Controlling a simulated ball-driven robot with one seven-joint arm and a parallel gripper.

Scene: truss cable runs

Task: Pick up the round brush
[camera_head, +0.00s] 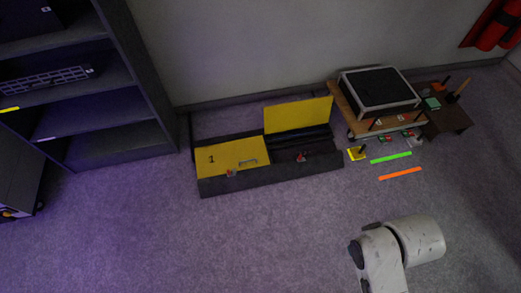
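I cannot make out the round brush for certain. A small upright object with a wooden-looking handle (460,88) stands on the low dark brown table (449,121) at the right; it may be a brush, but it is too small to tell. A yellow piece with a dark upright part (357,153) sits on the carpet in front of the wooden stand. White links of my arm show at the bottom right. My gripper's fingers are not in view.
A black toolbox (270,179) with yellow lids lies by the wall. Right of it, a wooden stand (341,104) bears a black-topped box (381,88). Green (391,158) and orange (400,174) strips lie on the carpet. Dark shelves (110,115) stand left. The foreground carpet is mostly clear.

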